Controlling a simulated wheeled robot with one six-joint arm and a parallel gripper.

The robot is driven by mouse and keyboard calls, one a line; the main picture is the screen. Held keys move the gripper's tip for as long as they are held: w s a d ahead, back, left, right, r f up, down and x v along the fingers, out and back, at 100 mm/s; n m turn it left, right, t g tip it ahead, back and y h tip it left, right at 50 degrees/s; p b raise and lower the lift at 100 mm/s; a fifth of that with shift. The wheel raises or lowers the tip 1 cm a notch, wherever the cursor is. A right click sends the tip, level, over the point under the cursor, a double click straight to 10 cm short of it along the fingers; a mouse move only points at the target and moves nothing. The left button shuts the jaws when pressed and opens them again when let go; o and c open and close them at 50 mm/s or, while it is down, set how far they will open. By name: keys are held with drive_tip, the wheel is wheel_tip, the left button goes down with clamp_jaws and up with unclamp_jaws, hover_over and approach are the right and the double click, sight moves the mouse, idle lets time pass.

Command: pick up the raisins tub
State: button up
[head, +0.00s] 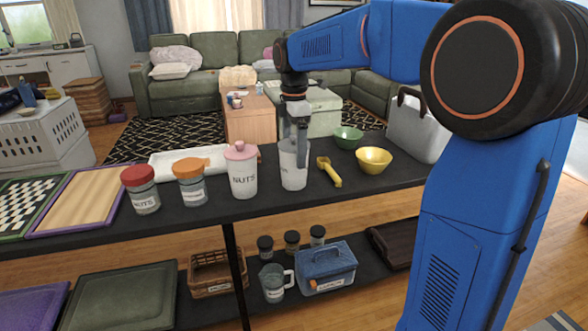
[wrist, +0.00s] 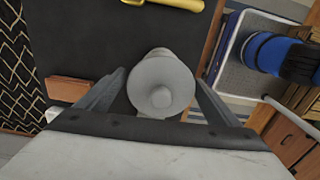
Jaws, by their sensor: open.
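A yellow scoop (head: 329,173), a yellow bowl (head: 374,160) and a green bowl (head: 347,137) are to the right. Orange-lidded (head: 190,182) and red-lidded (head: 140,190) jars stand left. A white tray (head: 180,160) lies behind. A grey bin (head: 417,127) stands at the right end.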

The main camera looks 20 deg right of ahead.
sight(294, 135)
wheel_tip(294, 135, down, 4)
drive_tip(key=shift+f, duration=0.1)
drive_tip(key=c, duration=1.3)
drive_tip(key=shift+o, duration=0.2)
drive_tip(key=shift+r, duration=0.2)
wheel_tip(294, 135, up, 9)
drive_tip(key=shift+r, duration=0.15)
drive_tip(key=shift+r+n, duration=0.25)
drive_tip(key=shift+n, duration=0.65)
drive_tip(key=n, duration=0.4)
